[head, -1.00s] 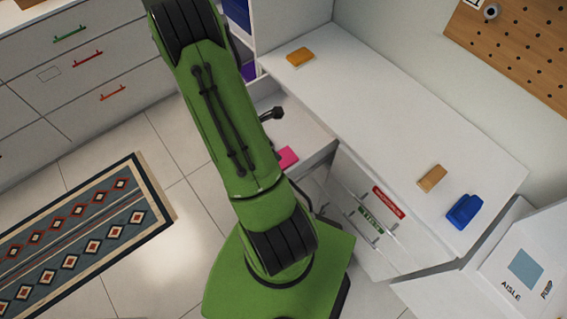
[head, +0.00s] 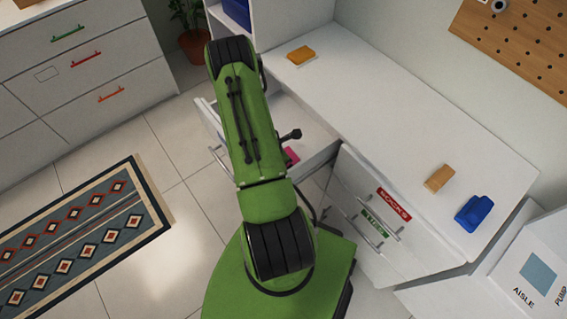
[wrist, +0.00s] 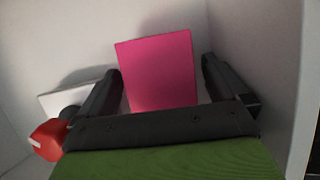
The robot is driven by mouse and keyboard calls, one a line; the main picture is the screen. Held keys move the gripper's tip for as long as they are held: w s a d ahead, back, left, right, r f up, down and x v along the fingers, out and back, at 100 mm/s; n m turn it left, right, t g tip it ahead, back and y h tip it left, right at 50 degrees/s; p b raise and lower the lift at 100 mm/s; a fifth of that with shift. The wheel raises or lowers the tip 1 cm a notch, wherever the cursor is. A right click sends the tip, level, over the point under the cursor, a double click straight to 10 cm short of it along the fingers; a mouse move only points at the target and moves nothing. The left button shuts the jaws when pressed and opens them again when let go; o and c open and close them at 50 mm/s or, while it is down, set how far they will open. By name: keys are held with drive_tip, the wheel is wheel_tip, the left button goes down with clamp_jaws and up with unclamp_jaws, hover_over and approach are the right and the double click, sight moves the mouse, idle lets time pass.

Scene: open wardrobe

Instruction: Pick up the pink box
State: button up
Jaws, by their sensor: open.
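The pink box (wrist: 158,70) stands out in the wrist view, between the two dark fingers of my gripper (wrist: 160,85). The fingers are apart, one on each side of the box, with a narrow gap visible at the right finger. I cannot tell whether the left finger touches it. In the head view a small part of the pink box (head: 291,155) shows inside the open drawer (head: 318,158), beside my green arm. The arm hides most of the drawer's inside and my fingers in that view.
In the wrist view a red object (wrist: 47,140) and a white item (wrist: 70,98) lie left of my gripper, and pale drawer walls stand close around. The white counter (head: 385,120) holds an orange block (head: 301,54), a tan block (head: 439,178) and a blue object (head: 474,213).

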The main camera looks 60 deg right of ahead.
drive_tip(key=shift+r, duration=0.15)
drive_tip(key=c, duration=1.1)
